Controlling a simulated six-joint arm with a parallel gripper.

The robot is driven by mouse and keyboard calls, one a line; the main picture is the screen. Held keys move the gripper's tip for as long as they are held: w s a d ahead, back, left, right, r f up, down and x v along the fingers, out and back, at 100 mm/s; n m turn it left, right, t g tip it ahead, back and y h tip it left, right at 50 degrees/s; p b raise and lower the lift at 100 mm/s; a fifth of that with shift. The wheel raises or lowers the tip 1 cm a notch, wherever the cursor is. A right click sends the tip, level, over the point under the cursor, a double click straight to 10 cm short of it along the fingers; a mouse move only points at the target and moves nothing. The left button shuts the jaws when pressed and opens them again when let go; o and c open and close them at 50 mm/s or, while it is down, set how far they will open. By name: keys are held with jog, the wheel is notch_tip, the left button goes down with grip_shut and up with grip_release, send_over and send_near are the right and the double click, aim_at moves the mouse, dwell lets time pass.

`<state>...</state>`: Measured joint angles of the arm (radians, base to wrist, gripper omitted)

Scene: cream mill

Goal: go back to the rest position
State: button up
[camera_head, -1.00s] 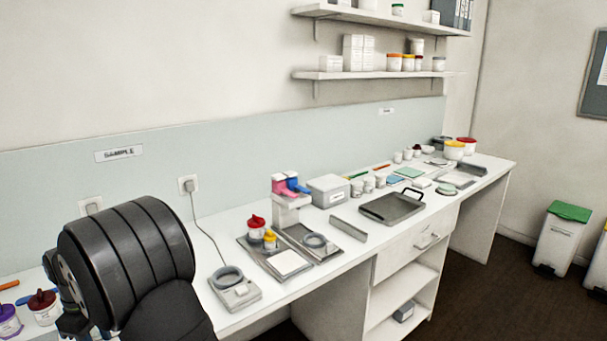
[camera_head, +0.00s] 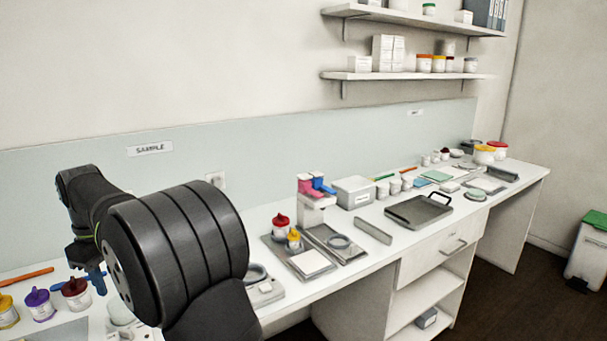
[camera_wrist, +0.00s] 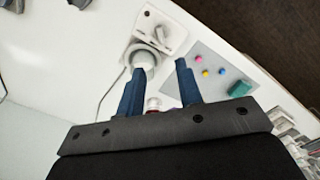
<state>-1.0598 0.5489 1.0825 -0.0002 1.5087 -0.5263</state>
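My gripper (camera_wrist: 158,92) shows in the wrist view as two blue fingers spread well apart. It is open. A small white and red thing (camera_wrist: 152,104) shows between the fingers, partly hidden, and I cannot tell its depth; nothing looks clamped. In the head view my dark arm fills the lower left. My gripper's blue fingers (camera_head: 97,278) point down over the left part of the white bench (camera_head: 345,262), near a jar with a dark red lid (camera_head: 75,294).
A jar with a purple lid (camera_head: 40,305) and an orange stick (camera_head: 27,277) lie left of my gripper. A grey balance (camera_head: 265,290) is partly hidden by my arm. Trays (camera_head: 418,210), jars and boxes line the bench to the right. Shelves (camera_head: 400,76) hang above.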

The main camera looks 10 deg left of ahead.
aim_at(123, 332)
notch_tip(123, 332, down, 15)
jog(key=shift+r, duration=0.2)
jog(key=m, duration=0.4)
jog(key=shift+s+m, duration=0.1)
jog(key=shift+m, duration=0.2)
jog(key=m, duration=0.3)
jog(key=shift+s+m, duration=0.1)
jog(key=shift+m, duration=0.2)
jog(key=m, duration=0.4)
jog(key=shift+a+m, duration=0.15)
jog(key=shift+m, duration=0.15)
jog(key=m, duration=0.4)
jog(key=shift+a, duration=0.1)
